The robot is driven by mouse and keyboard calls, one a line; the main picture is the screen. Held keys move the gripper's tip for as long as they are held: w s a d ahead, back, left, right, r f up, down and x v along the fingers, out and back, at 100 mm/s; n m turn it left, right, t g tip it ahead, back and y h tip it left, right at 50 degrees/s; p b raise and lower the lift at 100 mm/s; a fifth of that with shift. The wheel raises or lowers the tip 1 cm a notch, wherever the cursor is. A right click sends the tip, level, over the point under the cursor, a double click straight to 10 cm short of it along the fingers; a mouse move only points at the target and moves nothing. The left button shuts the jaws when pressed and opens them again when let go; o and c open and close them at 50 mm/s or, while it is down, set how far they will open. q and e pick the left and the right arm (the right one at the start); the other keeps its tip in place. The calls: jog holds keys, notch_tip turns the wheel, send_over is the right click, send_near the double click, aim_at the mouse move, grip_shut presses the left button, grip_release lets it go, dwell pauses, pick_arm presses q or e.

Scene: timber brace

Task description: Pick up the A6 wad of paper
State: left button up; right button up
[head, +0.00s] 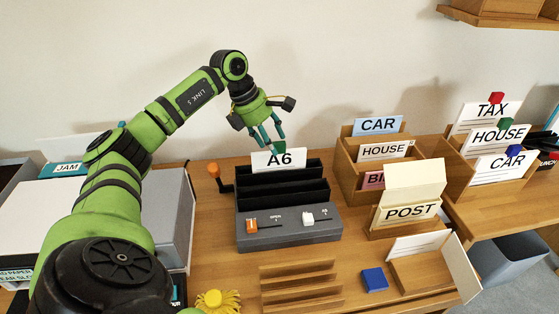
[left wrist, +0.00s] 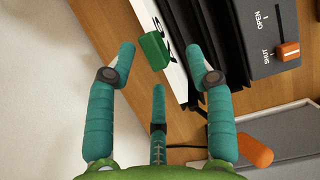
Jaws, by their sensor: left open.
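The A6 wad of paper (head: 265,162) is white, with a black A6 label and a green tab (head: 279,146) on its top edge. It stands upright at the back of the black slotted holder (head: 280,200). In the left wrist view the wad (left wrist: 163,15) shows almost edge-on, with its green tab (left wrist: 154,51) between my fingers. My left gripper (head: 267,140) is open and empty, pointing down just above the wad's top edge. Its teal fingers (left wrist: 168,55) spread around the tab, apart from it as far as I can tell. My right gripper is not in view.
The holder's grey front has an orange slider (head: 251,225) and a white one (head: 308,218); an orange-knobbed lever (head: 213,171) stands at its left. Wooden card boxes (head: 346,165) stand to the right. The wall is close behind. A blue block (head: 375,280) lies in front.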

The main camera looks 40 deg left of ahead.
aim_at(283, 151)
pick_arm(q)
jog(key=w+f, duration=0.1)
jog(key=d+f, duration=0.1)
jog(key=w+f+p, duration=0.1)
jog(key=shift+w+d+f, duration=0.3)
jog(key=shift+f, duration=0.05)
jog(key=shift+w+d+f, duration=0.1)
jog(key=shift+w+f, duration=0.05)
jog(key=shift+f, duration=0.35)
grip_shut()
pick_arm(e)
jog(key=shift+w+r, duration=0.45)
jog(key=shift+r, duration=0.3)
